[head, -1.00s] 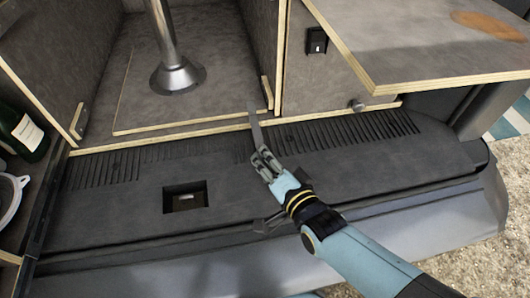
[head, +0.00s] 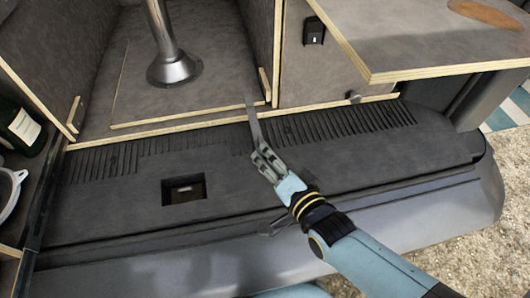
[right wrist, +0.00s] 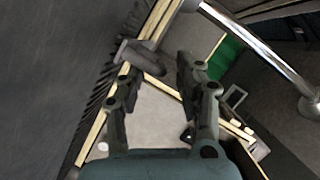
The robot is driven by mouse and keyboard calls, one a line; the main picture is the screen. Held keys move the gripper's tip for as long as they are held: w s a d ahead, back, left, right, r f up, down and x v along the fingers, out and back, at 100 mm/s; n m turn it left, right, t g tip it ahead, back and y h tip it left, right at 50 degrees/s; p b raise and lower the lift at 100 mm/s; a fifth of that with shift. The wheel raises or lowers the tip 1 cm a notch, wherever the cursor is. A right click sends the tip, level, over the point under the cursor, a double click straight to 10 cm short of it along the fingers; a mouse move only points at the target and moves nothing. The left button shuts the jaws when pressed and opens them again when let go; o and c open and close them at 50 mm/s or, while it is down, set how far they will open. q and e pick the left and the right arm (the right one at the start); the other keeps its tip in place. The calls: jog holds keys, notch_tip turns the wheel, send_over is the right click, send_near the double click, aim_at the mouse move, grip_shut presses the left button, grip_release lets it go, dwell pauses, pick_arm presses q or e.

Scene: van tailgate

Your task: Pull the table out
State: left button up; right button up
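A grey tabletop (head: 420,40) with a pale plywood edge juts out at the upper right of the head view. My right gripper (head: 264,158) is over the ribbed dark tailgate sill, left of and below the tabletop and apart from it. A thin grey strip (head: 252,115) stands just beyond its fingertips. In the right wrist view the two fingers (right wrist: 158,88) are spread apart with nothing clearly between them. A grey T-shaped piece (right wrist: 141,57) shows just past the left finger; I cannot tell whether they touch. My left gripper is out of view.
A chrome pedestal (head: 172,66) stands in the open compartment. A dark panel with a black latch (head: 313,31) and a knob (head: 353,97) is under the tabletop. A bottle (head: 20,128) stands at the far left. A brown oval (head: 485,13) lies on the tabletop. The sill has a square recess (head: 184,190).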

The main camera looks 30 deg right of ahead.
jog(key=v, duration=0.9)
jog(key=shift+s, duration=0.3)
